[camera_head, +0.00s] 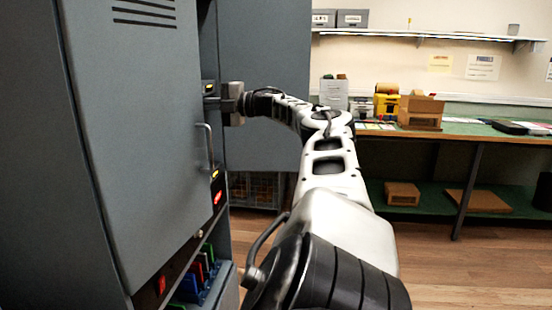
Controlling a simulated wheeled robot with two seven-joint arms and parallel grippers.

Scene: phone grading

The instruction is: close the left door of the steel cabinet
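The steel cabinet stands at the left. Its grey left door (140,150) has louvres at the top and a vertical bar handle (208,147) near its right edge. A dark gap shows beyond that edge, so the door does not look fully shut. My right gripper (212,98) is beside the door's right edge, above the handle. Its fingertips are partly hidden near the edge, and I cannot tell if they touch the door. Another grey panel (268,80), apparently the right door standing open, is behind the gripper. My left gripper is out of view.
Blue, green and red items (197,278) and red lights show inside the cabinet, below and beside the door. A workbench (475,140) with boxes stands at the back right, under a wall shelf (420,35). The wooden floor (480,250) between is clear.

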